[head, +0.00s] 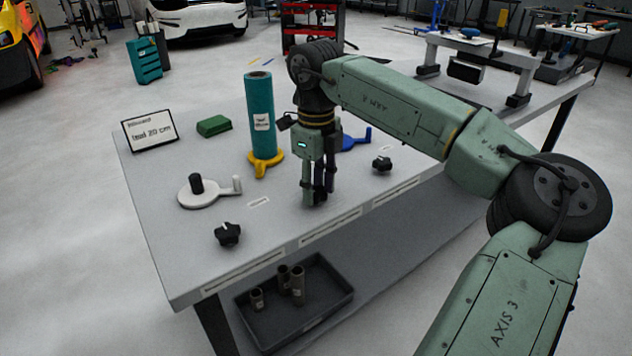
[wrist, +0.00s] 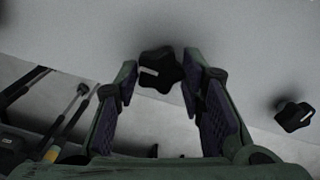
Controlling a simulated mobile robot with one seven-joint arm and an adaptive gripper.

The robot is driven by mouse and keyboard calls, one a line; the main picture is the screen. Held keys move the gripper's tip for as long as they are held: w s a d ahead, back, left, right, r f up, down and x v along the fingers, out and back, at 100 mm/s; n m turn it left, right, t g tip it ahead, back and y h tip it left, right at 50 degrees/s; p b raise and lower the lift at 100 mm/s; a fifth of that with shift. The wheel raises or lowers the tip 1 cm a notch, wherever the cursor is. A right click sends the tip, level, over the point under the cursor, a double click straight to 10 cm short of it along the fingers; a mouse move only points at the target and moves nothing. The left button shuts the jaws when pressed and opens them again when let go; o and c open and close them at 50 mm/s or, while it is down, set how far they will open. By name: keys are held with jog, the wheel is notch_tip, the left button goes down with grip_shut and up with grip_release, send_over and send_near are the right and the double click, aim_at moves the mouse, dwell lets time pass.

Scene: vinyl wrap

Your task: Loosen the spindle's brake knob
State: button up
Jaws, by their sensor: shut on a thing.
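A teal vinyl roll (head: 259,105) stands upright on a yellow spindle base (head: 264,163) at the middle of the table. My gripper (head: 315,196) points straight down in front of it. In the wrist view its two fingers (wrist: 167,105) are around a black lobed knob (wrist: 160,70) with a white mark, and shut on it. In the head view the fingers mostly hide this knob. A second black knob (head: 228,234) sits front left, and a third (head: 382,163) sits to the right. One other knob (wrist: 295,116) also shows in the wrist view.
A white spindle base (head: 209,193) with a bare black post is at left. A blue base (head: 356,140) is partly hidden behind my gripper. A green block (head: 214,126) and a card reading "teal 20 cm" (head: 150,131) stand behind. A tray (head: 331,321) with cores lies below.

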aim_at(316, 191)
jog(key=n, duration=0.6)
jog(key=shift+w+r+p, duration=0.1)
jog(key=shift+p, duration=0.3)
jog(key=shift+n, duration=0.3)
jog(key=o, duration=1.2)
jog(key=shift+c, duration=0.2)
notch_tip(316, 191, up, 12)
